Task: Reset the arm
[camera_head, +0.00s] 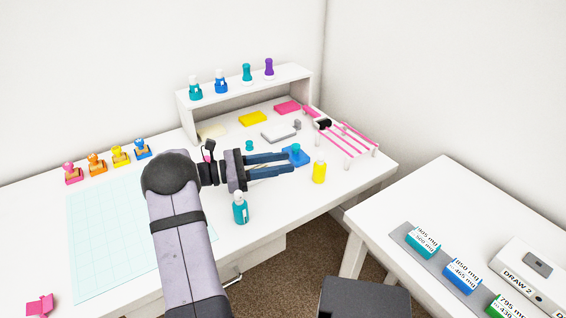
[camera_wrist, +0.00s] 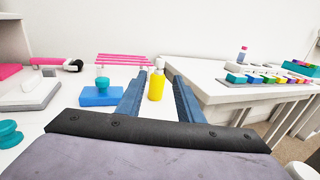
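My gripper (camera_head: 291,163) reaches to the right above the white craft table (camera_head: 300,200). Its two blue fingers are apart with nothing held between them; the wrist view shows the open fingers (camera_wrist: 160,88) too. A yellow bottle with a white cap (camera_head: 319,172) stands on the table just beyond the fingertips, and in the wrist view it appears between them (camera_wrist: 156,87). A blue block with a teal knob (camera_head: 297,154) is partly behind the fingers; it also shows at left in the wrist view (camera_wrist: 100,96). A teal bottle (camera_head: 240,209) stands in front of the gripper.
A white shelf (camera_head: 250,86) with several bottles stands at the back. A pink-barred rack (camera_head: 345,131) is at the right rear. Several stamps (camera_head: 97,163) line the left rear beside a gridded mat (camera_head: 90,250). A second table (camera_head: 440,195) holds labelled boxes.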

